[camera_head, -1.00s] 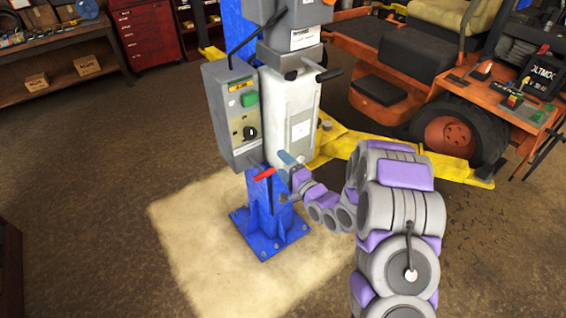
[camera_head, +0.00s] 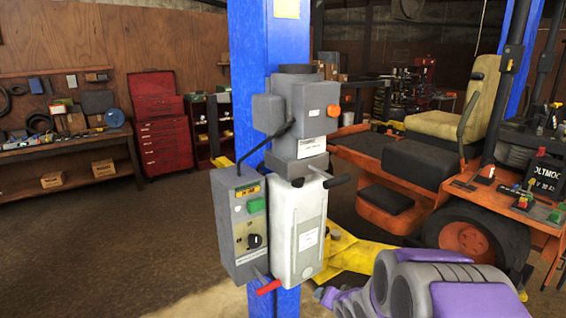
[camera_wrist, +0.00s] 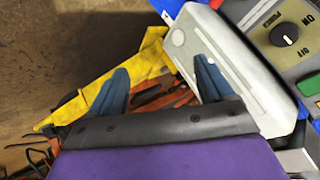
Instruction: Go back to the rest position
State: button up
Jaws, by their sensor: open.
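My arm (camera_head: 430,290) shows purple and grey at the lower right of the head view; its gripper end is low in the picture beside the lift post and hard to make out. In the wrist view my gripper (camera_wrist: 163,82) is open, with two blue fingers apart and nothing between them. The white lift housing (camera_head: 302,235) is behind the right finger in that view. A red lever (camera_head: 268,287) sits low on the blue post, left of my arm.
A grey control box (camera_head: 240,225) with a green button and black knob hangs left of the housing. A workbench (camera_head: 65,155) and red cabinet (camera_head: 160,125) are at back left. The left floor is clear.

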jog(key=s+r+n+g+h+b, duration=0.1)
jog(key=s+n+g+b, duration=0.4)
jog(key=s, duration=3.4)
jog(key=r+g+b, duration=0.1)
jog(key=g, duration=0.4)
jog(key=shift+s+d+r+n+b, duration=0.15)
jog(key=shift+s+d+n+b, duration=0.15)
jog(key=shift+s+b, duration=0.1)
jog(key=shift+w, duration=0.1)
